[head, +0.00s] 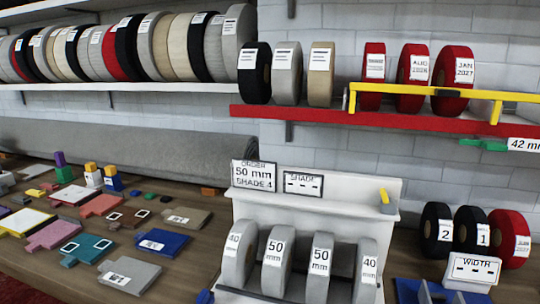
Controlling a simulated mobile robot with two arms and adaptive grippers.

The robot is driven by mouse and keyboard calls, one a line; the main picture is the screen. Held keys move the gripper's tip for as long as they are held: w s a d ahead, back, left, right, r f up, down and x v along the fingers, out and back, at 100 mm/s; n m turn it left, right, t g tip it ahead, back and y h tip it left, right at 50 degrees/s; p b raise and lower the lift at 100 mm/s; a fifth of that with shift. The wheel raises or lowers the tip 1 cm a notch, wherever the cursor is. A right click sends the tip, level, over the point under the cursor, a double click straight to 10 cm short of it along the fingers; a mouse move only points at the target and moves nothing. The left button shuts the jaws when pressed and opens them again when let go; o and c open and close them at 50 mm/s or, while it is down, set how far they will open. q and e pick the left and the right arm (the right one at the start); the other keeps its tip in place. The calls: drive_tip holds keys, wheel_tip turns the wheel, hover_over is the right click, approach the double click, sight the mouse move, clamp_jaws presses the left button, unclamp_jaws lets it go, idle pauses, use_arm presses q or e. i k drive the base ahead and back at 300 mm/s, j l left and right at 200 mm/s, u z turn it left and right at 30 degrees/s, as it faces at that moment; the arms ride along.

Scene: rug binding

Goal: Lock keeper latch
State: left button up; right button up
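A yellow bar (400,88) runs along the front of the red shelf (400,118), across the red rolls, with a short upright at its left end and another toward the right. A green piece (484,144) is at the shelf's underside on the right. I cannot tell which of these is the keeper latch, or whether it is locked. Neither of my grippers is in view.
Labelled black and red rolls (510,240) stand at the right by a width sign (474,268). Sample cards (160,242) and blocks cover the left table; a rolled grey rug (150,148) lies behind.

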sight(487, 145)
drive_tip(key=z, duration=1.25)
